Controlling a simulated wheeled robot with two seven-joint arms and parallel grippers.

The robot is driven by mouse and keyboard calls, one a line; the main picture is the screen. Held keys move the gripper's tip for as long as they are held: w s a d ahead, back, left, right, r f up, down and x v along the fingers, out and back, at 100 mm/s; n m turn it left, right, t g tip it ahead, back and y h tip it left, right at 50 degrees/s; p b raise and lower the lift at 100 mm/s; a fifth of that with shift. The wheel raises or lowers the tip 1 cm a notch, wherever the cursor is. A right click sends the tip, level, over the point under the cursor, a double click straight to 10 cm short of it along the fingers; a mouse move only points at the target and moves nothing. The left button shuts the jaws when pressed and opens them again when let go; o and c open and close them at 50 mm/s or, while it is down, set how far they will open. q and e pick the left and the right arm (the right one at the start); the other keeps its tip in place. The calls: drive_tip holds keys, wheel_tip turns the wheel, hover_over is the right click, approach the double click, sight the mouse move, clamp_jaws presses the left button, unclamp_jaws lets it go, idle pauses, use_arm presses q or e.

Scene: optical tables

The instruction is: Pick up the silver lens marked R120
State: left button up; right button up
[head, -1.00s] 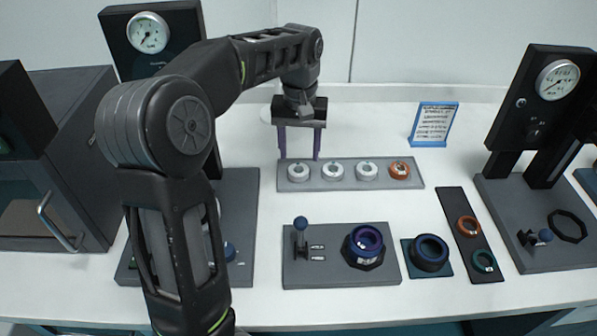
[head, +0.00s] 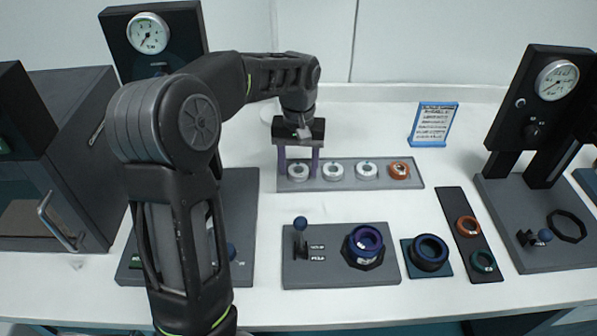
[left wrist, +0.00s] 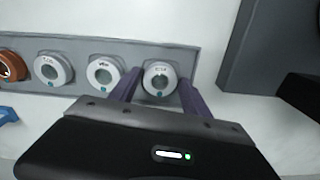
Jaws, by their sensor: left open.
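Three silver lens rings and one orange ring stand in a row on a grey tray (head: 310,184) at the back of the table. My left gripper (head: 298,168) points down at the leftmost silver lens (head: 298,173), open, with one purple finger on each side of it. In the left wrist view this lens (left wrist: 160,77) shows between the two fingers; whether they touch it I cannot tell. The middle silver lens (head: 333,171) and right silver lens (head: 367,171) sit beside it. The markings are too small to read surely, so I cannot tell which is R120. My right gripper is not in view.
The orange ring (head: 399,170) ends the row. In front are a grey plate (head: 300,276) with a blue-knobbed lever and purple ring, a blue ring (head: 430,251), and a dark strip (head: 455,204) with two rings. A blue-framed sign (head: 433,124) stands behind. Gauge stands flank both sides.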

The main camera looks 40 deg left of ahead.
sight(302, 169)
use_arm(q)
drive_tip(key=c, duration=1.1)
drive_tip(key=shift+r, duration=0.15)
drive_tip(key=shift+r, duration=0.45)
drive_tip(key=shift+w+d+r, duration=0.15)
drive_tip(key=shift+d+r, duration=0.05)
drive_tip(key=shift+r, duration=0.4)
drive_tip(key=shift+w+d+r, duration=0.1)
drive_tip(key=shift+d+r, duration=0.05)
drive_tip(key=shift+r, duration=0.45)
drive_tip(key=w+d, duration=0.3)
drive_tip(key=d, duration=0.1)
drive_tip(key=w+d, duration=0.4)
drive_tip(key=d, duration=0.1)
drive_tip(key=w+d, duration=0.3)
drive_tip(key=d, duration=0.1)
drive_tip(key=shift+w+d, duration=0.2)
drive_tip(key=shift+d, duration=0.15)
